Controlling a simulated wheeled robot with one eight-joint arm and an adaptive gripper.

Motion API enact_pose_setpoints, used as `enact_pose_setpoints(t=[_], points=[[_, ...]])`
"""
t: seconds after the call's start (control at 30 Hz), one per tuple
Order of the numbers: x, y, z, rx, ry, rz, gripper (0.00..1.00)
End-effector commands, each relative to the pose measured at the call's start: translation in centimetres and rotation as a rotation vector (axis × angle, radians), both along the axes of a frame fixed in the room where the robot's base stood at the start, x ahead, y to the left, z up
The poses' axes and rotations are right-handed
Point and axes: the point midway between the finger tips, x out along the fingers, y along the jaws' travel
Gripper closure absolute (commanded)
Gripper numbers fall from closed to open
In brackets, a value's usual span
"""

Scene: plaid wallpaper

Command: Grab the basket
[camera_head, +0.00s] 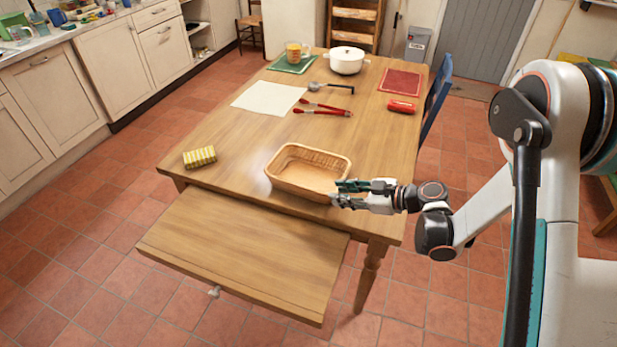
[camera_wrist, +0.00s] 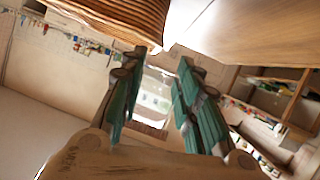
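The tan woven basket (camera_head: 290,182) stands upright near the front edge of the wooden table and looks empty. Its ribbed side also shows at the top of the wrist view (camera_wrist: 130,14). My gripper (camera_head: 347,193) is at the basket's front right corner, in from the right. In the wrist view my gripper (camera_wrist: 160,68) has its two green-padded fingers spread, with nothing between them. The basket wall is just beyond the fingertips and not between them. I cannot tell if a finger touches it.
On the table (camera_head: 225,143), a yellow striped sponge (camera_head: 200,157) lies left of the basket. Red tongs (camera_head: 323,107), a ladle (camera_head: 330,87), a white pot (camera_head: 347,60) and a red item (camera_head: 402,106) lie farther back. An open drawer (camera_head: 240,250) juts out in front.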

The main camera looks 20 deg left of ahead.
Motion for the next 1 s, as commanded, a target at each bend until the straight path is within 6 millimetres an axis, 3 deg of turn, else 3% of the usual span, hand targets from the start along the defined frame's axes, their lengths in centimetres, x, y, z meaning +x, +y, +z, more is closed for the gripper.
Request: enact_pose_setpoints(t=[0.4,0.77,1.0], points=[[1.3,6.3,-2.8,0.002,-0.002,0.004,0.70],[1.9,8.5,-3.5,0.002,-0.002,0.003,0.70],[2.9,11.6,-4.5,0.001,-0.002,0.003,0.70]])
